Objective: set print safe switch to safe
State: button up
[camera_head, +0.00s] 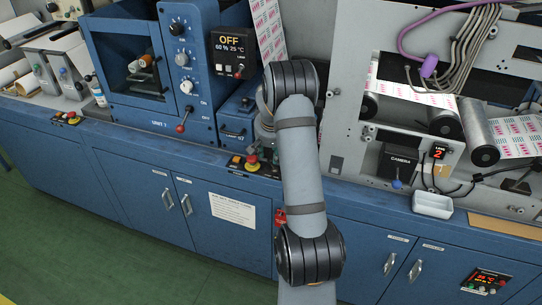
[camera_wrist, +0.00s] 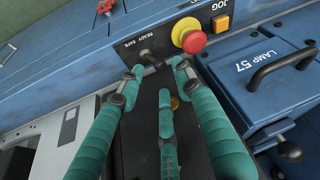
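In the wrist view, a small toggle switch (camera_wrist: 147,56) sits on a dark panel under a label that reads READY SAFE. I cannot tell which way its lever is set. My gripper (camera_wrist: 158,70) has teal fingers. The two outer fingers stand apart with their tips at either side of the switch, and a third finger is below, between them. The gripper is open, with nothing between its fingers; whether a finger touches the lever is unclear.
A red emergency-stop button (camera_wrist: 189,36) with a yellow base is close to the right fingertip. An orange JOG button (camera_wrist: 221,22) is beyond it. A blue LAMP 57 box (camera_wrist: 262,75) with a black handle (camera_wrist: 282,68) stands at right. Blue cabinets (camera_head: 120,185) run below.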

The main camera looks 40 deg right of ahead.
aim_at(270, 159)
jog(key=shift+p+x, duration=0.3)
jog(key=shift+x, duration=1.9)
jog(key=c, duration=0.8)
grip_shut()
